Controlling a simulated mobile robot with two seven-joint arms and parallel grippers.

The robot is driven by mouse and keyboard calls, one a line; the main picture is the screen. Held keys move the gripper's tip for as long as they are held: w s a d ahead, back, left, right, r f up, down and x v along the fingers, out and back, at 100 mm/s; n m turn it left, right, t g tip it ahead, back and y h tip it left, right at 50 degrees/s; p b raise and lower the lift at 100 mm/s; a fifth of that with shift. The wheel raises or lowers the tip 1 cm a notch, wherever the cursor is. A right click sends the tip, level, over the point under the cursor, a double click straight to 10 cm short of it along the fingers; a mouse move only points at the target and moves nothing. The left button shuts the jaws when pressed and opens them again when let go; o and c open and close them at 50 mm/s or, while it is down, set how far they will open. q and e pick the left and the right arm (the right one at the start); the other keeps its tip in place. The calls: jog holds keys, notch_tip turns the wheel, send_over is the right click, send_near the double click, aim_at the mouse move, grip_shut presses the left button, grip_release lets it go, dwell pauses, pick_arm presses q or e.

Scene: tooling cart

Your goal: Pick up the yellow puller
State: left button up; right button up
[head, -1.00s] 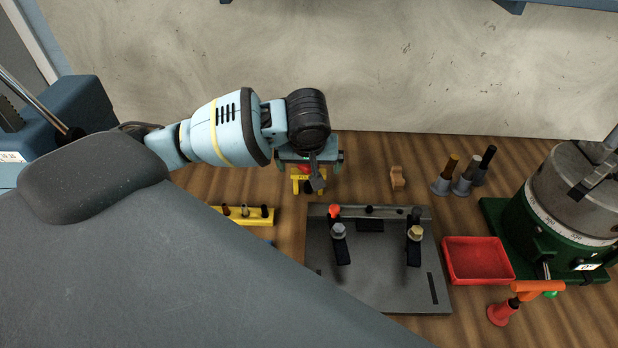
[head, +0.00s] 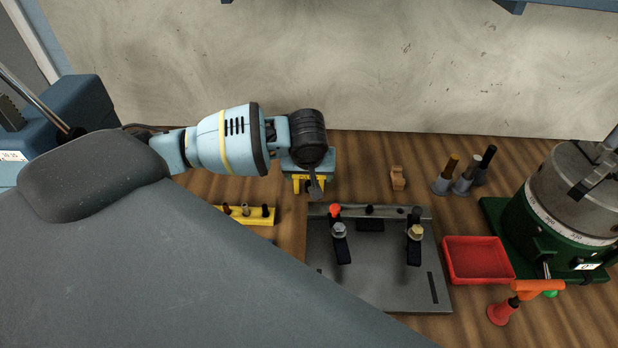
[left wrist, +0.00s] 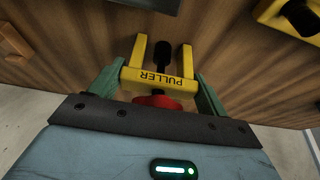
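The yellow puller (head: 310,180) shows just below my left gripper (head: 309,172) in the head view, behind the grey fixture plate; the gripper hides most of it. In the left wrist view the puller (left wrist: 158,80) has a yellow crossbar lettered PULLER, two yellow legs, a dark centre screw and a red part close to the gripper palm. The green fingers of my left gripper (left wrist: 160,78) lie against both ends of the crossbar, shut on it. I cannot tell any clear gap between puller and bench. My right gripper is in neither view.
The grey fixture plate (head: 385,285) with clamps lies in front of the puller. A yellow rack (head: 236,216) is to the left. A small wooden block (head: 398,178), several tool holders (head: 463,178), a red tray (head: 476,261) and a green-based rotary chuck (head: 570,215) stand to the right.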

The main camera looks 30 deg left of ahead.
pick_arm(q)
jog(key=c, duration=0.7)
jog(key=shift+c, duration=0.8)
jog(key=shift+r, duration=0.15)
jog(key=shift+w+r, duration=0.1)
jog(key=shift+r, duration=0.15)
jog(key=v, duration=0.3)
jog(key=shift+a, duration=0.1)
jog(key=s+d, duration=0.3)
jog(key=s, duration=0.4)
jog(key=s+d+r, duration=0.1)
jog(key=s+d, duration=0.2)
jog(key=s, duration=0.4)
jog(key=shift+r, duration=0.25)
jog(key=shift+w, duration=0.1)
